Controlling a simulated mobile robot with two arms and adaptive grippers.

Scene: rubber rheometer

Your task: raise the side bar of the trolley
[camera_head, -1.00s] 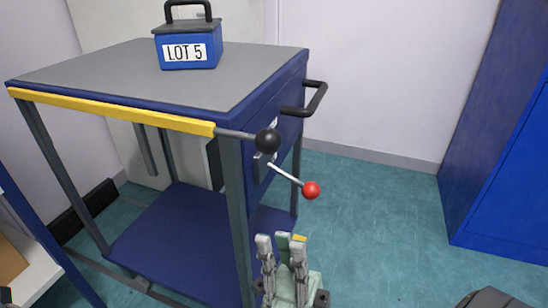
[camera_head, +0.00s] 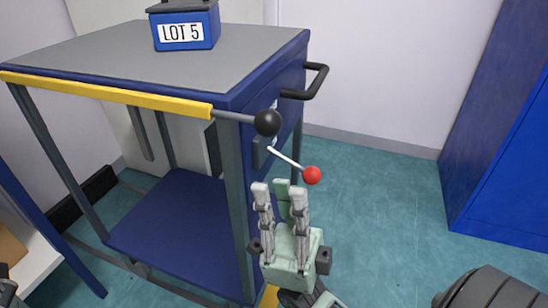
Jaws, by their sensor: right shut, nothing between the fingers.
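The trolley (camera_head: 174,222) stands at the left, with a grey top and blue frame. Its yellow side bar (camera_head: 110,95) lies along the near top edge, roughly level with it. A grey rod runs from the bar's right end to a black ball knob (camera_head: 267,122). Below the knob, a thin lever with a red ball (camera_head: 312,175) sticks out from the end panel.
A blue box marked LOT 5 (camera_head: 185,30) sits on the trolley top. A black push handle (camera_head: 308,85) juts from the right end. A blue cabinet (camera_head: 505,150) stands at the right. The green floor (camera_head: 385,210) between is clear.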

